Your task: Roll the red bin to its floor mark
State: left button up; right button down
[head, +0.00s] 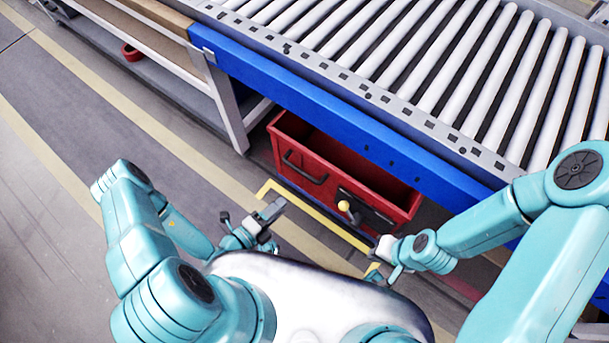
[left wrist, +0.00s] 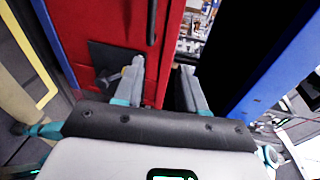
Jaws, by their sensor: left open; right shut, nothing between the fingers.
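The red bin (head: 393,208) stands on the floor beneath the roller conveyor. Its front has a black bar handle (head: 305,168) and a dark plate with a yellow knob (head: 344,206). The bin fills the upper left of the left wrist view (left wrist: 118,22), with the handle (left wrist: 152,22) above the fingers. A yellow floor mark (head: 318,214) lies in front of the bin. My left gripper (head: 268,215) is open in front of the bin, apart from the handle; its spread fingers show in the left wrist view (left wrist: 161,78). My right gripper (head: 377,262) is shut and empty near the bin's right front corner.
The conveyor's blue side rail (head: 310,105) overhangs the bin. A bench with grey legs (head: 228,105) stands to its left, with a red round object (head: 131,52) under it. Striped floor (head: 110,120) is open at the left.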

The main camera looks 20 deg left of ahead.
aim_at(302, 174)
pick_arm(q)
jog(key=shift+n+y, duration=0.9)
jog(key=x, duration=0.5)
jog(key=a+b+x, duration=0.1)
jog(key=x, duration=0.4)
jog(key=a+b+x, duration=0.1)
jog(key=x, duration=0.5)
jog(key=shift+w+a+f, duration=0.1)
jog(key=shift+w+f, duration=0.2)
jog(key=shift+f, duration=0.1)
grip_shut()
